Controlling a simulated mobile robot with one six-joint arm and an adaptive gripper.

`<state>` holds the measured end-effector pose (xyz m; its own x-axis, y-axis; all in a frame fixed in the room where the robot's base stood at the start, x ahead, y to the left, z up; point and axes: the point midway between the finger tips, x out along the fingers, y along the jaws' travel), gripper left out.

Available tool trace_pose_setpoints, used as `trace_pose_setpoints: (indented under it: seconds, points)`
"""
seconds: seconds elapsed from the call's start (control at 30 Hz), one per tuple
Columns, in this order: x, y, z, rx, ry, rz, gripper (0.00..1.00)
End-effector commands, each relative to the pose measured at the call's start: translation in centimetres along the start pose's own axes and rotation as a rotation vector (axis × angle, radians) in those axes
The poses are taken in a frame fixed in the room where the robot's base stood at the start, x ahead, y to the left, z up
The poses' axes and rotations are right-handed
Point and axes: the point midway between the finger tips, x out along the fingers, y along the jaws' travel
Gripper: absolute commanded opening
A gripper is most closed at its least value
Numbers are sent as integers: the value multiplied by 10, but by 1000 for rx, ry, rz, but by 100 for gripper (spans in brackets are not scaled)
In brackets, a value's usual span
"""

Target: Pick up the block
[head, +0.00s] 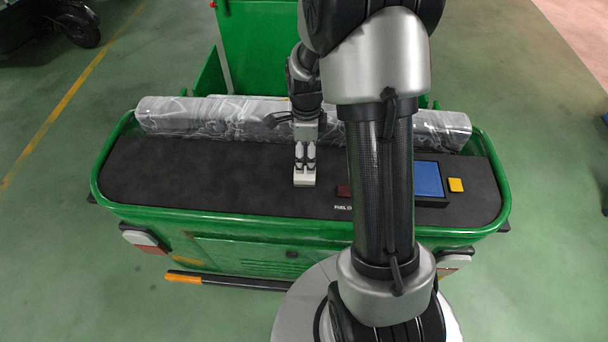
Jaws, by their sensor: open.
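My gripper (305,163) points down over the black deck (215,175) of the green cart, left of my arm's large link. Its fingers are open. A small pale block (304,180) shows right at the fingertips, low over or on the deck. I cannot tell whether the fingers touch it or stand around it.
A wrapped, clear-grey roll (215,117) lies along the deck's back. A green rail (200,214) rims the deck. A dark red patch (344,190) and lettering are partly hidden by my arm. The left deck is clear.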

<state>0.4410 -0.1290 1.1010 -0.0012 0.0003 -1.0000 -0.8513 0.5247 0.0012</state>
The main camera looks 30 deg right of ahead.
Motion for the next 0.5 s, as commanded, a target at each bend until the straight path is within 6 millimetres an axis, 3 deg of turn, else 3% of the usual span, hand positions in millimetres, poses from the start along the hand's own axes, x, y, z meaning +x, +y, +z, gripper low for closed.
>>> trace_pose_setpoints:
  seconds: [0.1,0.37,0.5]
  points:
    - [23,1,0,-1,1,4,67]
    - [41,2,1,-2,0,1,67]
    - [61,6,2,-2,1,3,67]
